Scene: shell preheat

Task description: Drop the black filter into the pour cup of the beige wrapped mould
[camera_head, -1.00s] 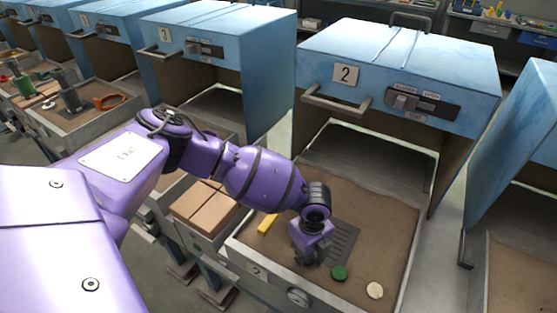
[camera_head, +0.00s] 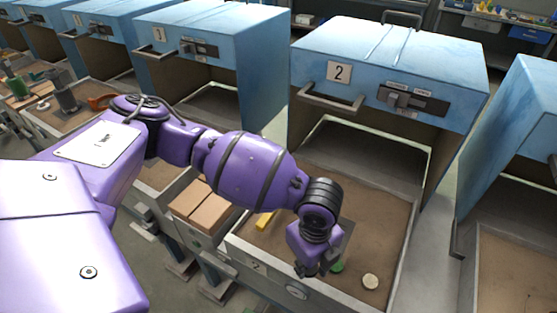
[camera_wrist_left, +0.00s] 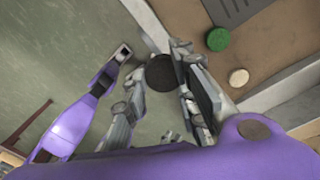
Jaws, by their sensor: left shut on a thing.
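My left gripper (camera_wrist_left: 165,85) is shut on the black filter (camera_wrist_left: 160,72), a dark round disc between the fingers in the left wrist view. In the head view the same gripper (camera_head: 308,268) hangs over the front of the sand tray (camera_head: 388,215) below box 2; the filter cannot be made out there. A green disc (camera_wrist_left: 217,39) and a cream disc (camera_wrist_left: 238,77) lie on the sand beside the gripper. In the head view the green disc (camera_head: 337,267) is partly hidden by the gripper. I cannot identify the beige wrapped mould or its pour cup. My right gripper is not seen.
The blue box numbered 2 (camera_head: 450,62) stands open-fronted behind the tray. A yellow bar (camera_head: 265,220) lies at the tray's left. Tan blocks (camera_head: 202,205) sit left of it. A tray with a dark cylinder (camera_head: 66,98) stands far left. More blue boxes flank both sides.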

